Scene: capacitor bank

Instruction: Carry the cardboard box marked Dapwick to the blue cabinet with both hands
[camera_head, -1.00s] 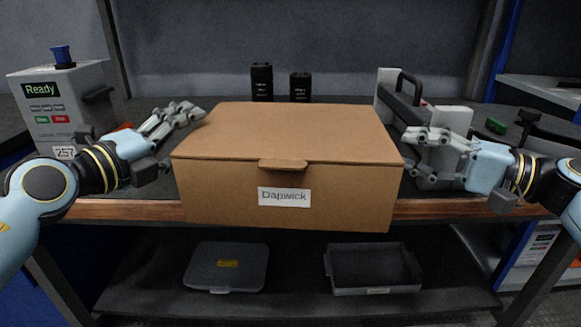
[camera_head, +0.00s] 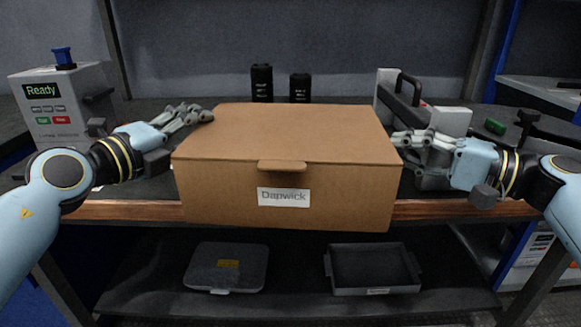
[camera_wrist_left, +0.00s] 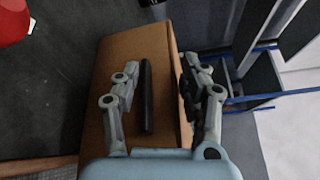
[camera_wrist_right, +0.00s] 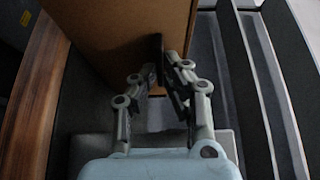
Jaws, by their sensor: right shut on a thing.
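The closed brown cardboard box (camera_head: 290,135), labelled Dapwick, sits on the dark bench top, its front reaching over the wooden edge. My left gripper (camera_head: 203,114) is at the box's left side. In the left wrist view its fingers (camera_wrist_left: 158,85) are apart, on either side of a dark strip-like handle (camera_wrist_left: 147,95) on the box. My right gripper (camera_head: 402,140) is at the right side. In the right wrist view its fingers (camera_wrist_right: 163,75) are shut on a similar dark handle (camera_wrist_right: 160,52), partly hidden by the fingers. No blue cabinet is clearly identifiable.
A grey machine (camera_head: 60,105) reading Ready stands at the left of the bench. Two black cylinders (camera_head: 262,82) stand behind the box. A grey device with a black handle (camera_head: 405,90) stands close at the right. Below, a lower shelf holds a lidded tray (camera_head: 227,268) and an open tray (camera_head: 375,270).

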